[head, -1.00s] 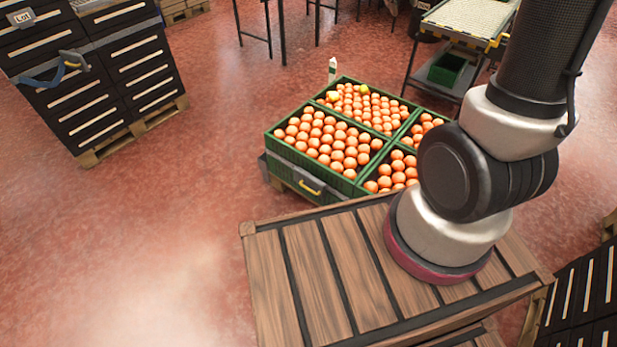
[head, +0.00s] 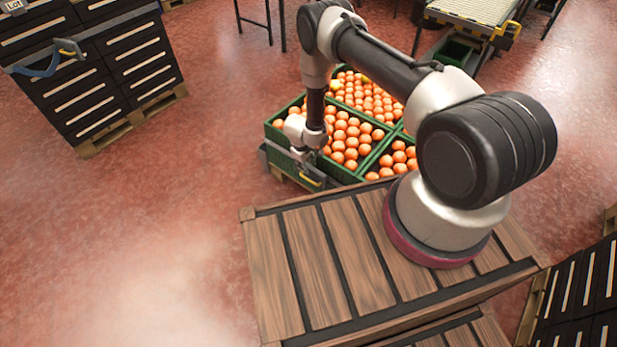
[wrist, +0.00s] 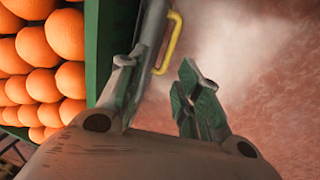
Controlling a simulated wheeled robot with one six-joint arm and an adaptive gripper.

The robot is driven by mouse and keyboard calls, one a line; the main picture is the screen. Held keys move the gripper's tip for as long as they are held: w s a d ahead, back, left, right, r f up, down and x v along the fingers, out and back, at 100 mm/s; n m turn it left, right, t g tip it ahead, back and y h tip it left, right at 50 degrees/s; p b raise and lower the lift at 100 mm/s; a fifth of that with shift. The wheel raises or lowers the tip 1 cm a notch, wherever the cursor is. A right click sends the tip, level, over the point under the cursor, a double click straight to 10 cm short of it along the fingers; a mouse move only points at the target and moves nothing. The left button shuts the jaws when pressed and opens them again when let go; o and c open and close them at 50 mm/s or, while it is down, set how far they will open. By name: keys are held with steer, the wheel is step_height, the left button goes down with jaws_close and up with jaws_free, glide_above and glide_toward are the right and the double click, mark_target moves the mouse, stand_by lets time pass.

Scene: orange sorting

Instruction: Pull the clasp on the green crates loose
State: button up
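The green crates (head: 272,131) are filled with oranges and stand beyond the wooden crate that bears my arm. A clasp with a yellow handle (wrist: 168,43) sits on a grey strap or bar along the crate's outer side; its yellow also shows in the head view (head: 311,181). My gripper (wrist: 160,82) is open in the wrist view, its two fingers apart with bare floor between them. The handle lies ahead of the fingertips, nearer the left finger. I cannot tell whether that finger touches the grey bar. In the head view my gripper (head: 304,160) hangs beside the crate's near left corner.
Oranges (wrist: 40,50) lie close on the left in the wrist view. A stack of black crates (head: 95,75) with a blue strap stands at the far left. A conveyor table (head: 476,14) stands at the back right. The floor left of the green crates is clear.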

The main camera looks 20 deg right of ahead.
mark_target(309, 180)
steer(key=f, duration=0.8)
steer(key=shift+s+d, duration=0.25)
steer(key=shift+s, duration=0.15)
steer(key=shift+w+d+f, duration=0.15)
steer(key=shift+f, duration=0.45)
jaws_close()
